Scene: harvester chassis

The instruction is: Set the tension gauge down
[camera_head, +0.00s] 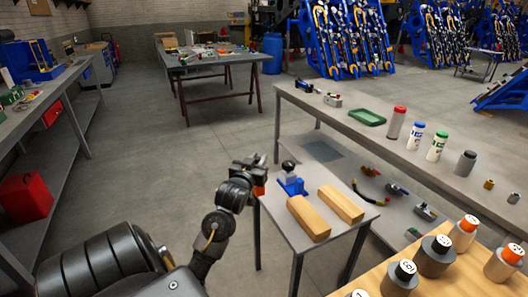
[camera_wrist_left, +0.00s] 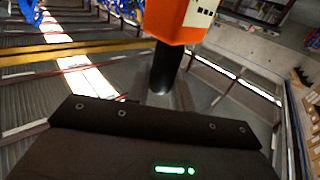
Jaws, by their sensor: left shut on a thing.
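The tension gauge (camera_wrist_left: 180,18) shows at the top of the left wrist view as an orange body with a pale face and a dark stem below it. In the head view only a small orange part (camera_head: 259,191) shows under my left gripper (camera_head: 256,166). The rest of the gauge is hidden by the gripper. I cannot tell whether it touches the table. My right gripper is not in view.
A blue device with a black knob (camera_head: 291,181) and two wooden blocks (camera_head: 308,217) (camera_head: 341,204) take up much of the small table. Floor left of the table is clear.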

